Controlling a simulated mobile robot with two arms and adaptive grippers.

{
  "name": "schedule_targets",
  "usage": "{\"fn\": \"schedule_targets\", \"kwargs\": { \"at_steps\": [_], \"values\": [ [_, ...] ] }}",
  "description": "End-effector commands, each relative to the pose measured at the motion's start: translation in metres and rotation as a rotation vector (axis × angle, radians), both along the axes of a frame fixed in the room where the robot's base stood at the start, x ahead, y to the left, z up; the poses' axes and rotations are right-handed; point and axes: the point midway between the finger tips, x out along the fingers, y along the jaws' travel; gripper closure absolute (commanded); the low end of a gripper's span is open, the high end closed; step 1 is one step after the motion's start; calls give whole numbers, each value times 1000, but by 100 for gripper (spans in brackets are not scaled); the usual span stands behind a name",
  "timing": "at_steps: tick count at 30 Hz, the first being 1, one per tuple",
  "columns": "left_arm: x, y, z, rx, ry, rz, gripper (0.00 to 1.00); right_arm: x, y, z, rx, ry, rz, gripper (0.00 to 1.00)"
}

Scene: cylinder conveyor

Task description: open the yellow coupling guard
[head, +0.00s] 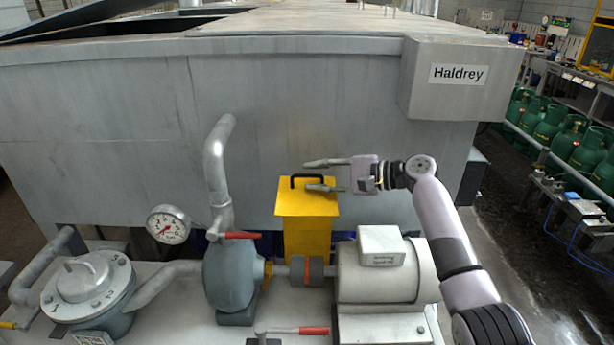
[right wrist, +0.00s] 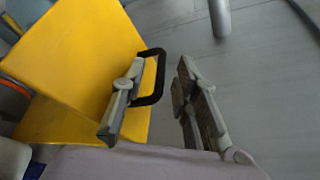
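The yellow coupling guard (head: 306,236) stands up behind the shaft between pump and motor, with its wider part at the top. The coupling (head: 307,271), with an orange band, shows uncovered in front of it. The guard's black handle (head: 293,180) is at its upper edge. My right gripper (head: 312,175) is open at the handle, one finger above and one below it in the head view. In the right wrist view, the handle (right wrist: 160,72) shows in the gap between the parted fingers, closer to the left finger; contact is unclear. My left gripper is not in view.
A blue-grey pump (head: 231,280) with a red lever stands left of the coupling, and a pale motor (head: 375,278) stands right. A pressure gauge (head: 168,225) is further left. The large grey tank (head: 290,110) rises close behind the guard. Green gas cylinders (head: 585,150) stand far right.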

Motion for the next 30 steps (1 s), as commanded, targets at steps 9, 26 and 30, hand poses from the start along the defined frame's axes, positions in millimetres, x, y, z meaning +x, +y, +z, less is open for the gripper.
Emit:
{"fn": "schedule_targets", "kwargs": {
  "at_steps": [9, 26, 30],
  "values": [
    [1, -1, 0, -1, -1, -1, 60, -20, -62, 14, 0, -2, -2, 72],
    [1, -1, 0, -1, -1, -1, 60, -28, -82, 20, 1, 0, -1, 72],
    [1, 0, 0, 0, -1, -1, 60, -28, -83, 20, 1, 0, -1, 72]
  ]
}}
